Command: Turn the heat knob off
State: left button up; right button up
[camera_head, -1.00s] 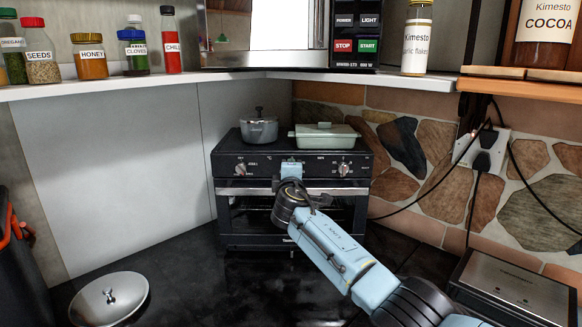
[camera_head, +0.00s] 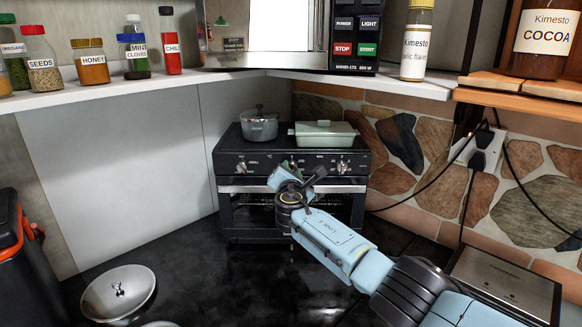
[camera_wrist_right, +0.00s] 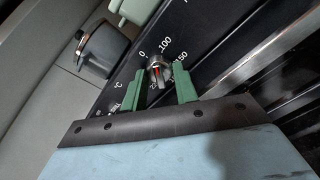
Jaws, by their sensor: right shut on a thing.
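The black oven (camera_head: 290,200) stands in the back corner, its control panel facing me. The heat knob (camera_wrist_right: 159,71), grey with a red mark, shows in the right wrist view on a dial with numbers including 0, 100 and 150. My right gripper (camera_wrist_right: 160,70) has its green fingers on either side of this knob and is shut on it. In the head view my right gripper (camera_head: 288,165) is at the middle of the panel and hides the knob there. My left gripper is not in view.
A left knob (camera_head: 241,168) and a right knob (camera_head: 342,168) flank the gripper. A grey pot (camera_head: 260,128) and a pale green dish (camera_head: 323,134) stand on the oven. A shelf (camera_head: 180,82) with jars runs above.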

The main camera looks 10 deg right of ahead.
jog(key=n+p, duration=0.2)
jog(key=n, duration=0.2)
jog(key=shift+d+n+p, duration=0.1)
jog(key=shift+n+p, duration=0.4)
jog(key=shift+n, duration=1.2)
jog(key=o, duration=1)
jog(key=shift+c, duration=0.2)
jog(key=shift+s, duration=0.1)
